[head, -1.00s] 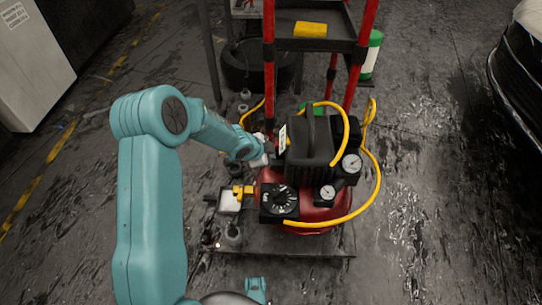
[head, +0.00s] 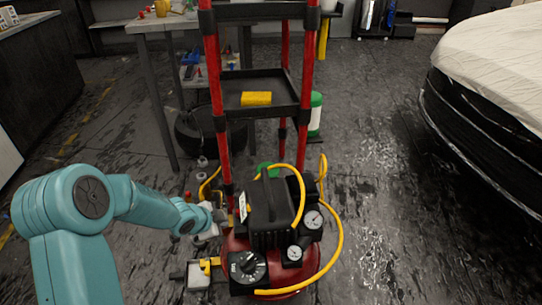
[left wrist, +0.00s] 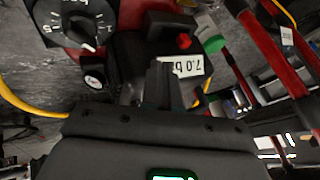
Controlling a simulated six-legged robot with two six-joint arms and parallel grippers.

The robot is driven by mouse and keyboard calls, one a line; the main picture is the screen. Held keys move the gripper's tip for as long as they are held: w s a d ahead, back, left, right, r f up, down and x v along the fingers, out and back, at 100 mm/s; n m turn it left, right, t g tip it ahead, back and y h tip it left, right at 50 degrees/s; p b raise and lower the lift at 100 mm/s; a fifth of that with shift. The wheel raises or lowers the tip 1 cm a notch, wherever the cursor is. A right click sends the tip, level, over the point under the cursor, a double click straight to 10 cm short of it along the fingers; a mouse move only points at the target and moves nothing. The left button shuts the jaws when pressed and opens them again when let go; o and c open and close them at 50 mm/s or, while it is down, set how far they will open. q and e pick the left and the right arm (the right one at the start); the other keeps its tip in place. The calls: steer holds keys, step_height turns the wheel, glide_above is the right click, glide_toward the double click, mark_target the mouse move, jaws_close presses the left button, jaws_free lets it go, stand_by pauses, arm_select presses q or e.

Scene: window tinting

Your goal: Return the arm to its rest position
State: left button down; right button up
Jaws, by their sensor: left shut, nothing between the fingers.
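My left arm (head: 140,205) comes in from the left, bent at a rounded teal joint. Its gripper (head: 222,218) is at the left side of the red air compressor (head: 310,268), close to its black motor housing (head: 270,215). I cannot tell in the head view whether it touches the compressor. My right gripper is not in view.
A red-posted cart with a dark shelf (head: 235,92) holding a yellow block (head: 256,98) stands behind the compressor. A yellow hose (head: 338,235) loops around its right side. A workbench (head: 150,24) is behind left, a covered car (head: 500,100) at right. Floor between compressor and car is clear.

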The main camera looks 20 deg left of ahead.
arm_select(q)
steer(key=shift+m+g+h, duration=0.4)
steer(key=shift+g+h, duration=0.5)
steer(key=d+f, duration=0.1)
steer(key=d, duration=0.2)
steer(key=s+d+f, duration=0.1)
steer(key=d+f, duration=0.1)
steer(key=d, duration=0.1)
steer(key=s+d+f, duration=0.1)
steer(key=d+f, duration=0.1)
steer(key=d, duration=0.1)
steer(key=shift+s+d+f, duration=0.1)
steer(key=shift+s+f, duration=0.1)
steer(key=s+d+f+n+g, duration=0.25)
steer(key=s+d+n, duration=0.2)
steer(key=s, duration=0.25)
steer(key=s+d+f+n+g+h, duration=0.1)
steer(key=s+d+f+n, duration=0.3)
steer(key=s, duration=0.3)
steer(key=s+d+f+n+g, duration=0.2)
steer(key=s+d+n, duration=0.25)
steer(key=s, duration=0.25)
step_height(320, 180, up, 30)
steer(key=d+p, duration=0.1)
steer(key=p, duration=3)
steer(key=shift+s+r, duration=0.15)
steer(key=shift+r, duration=0.05)
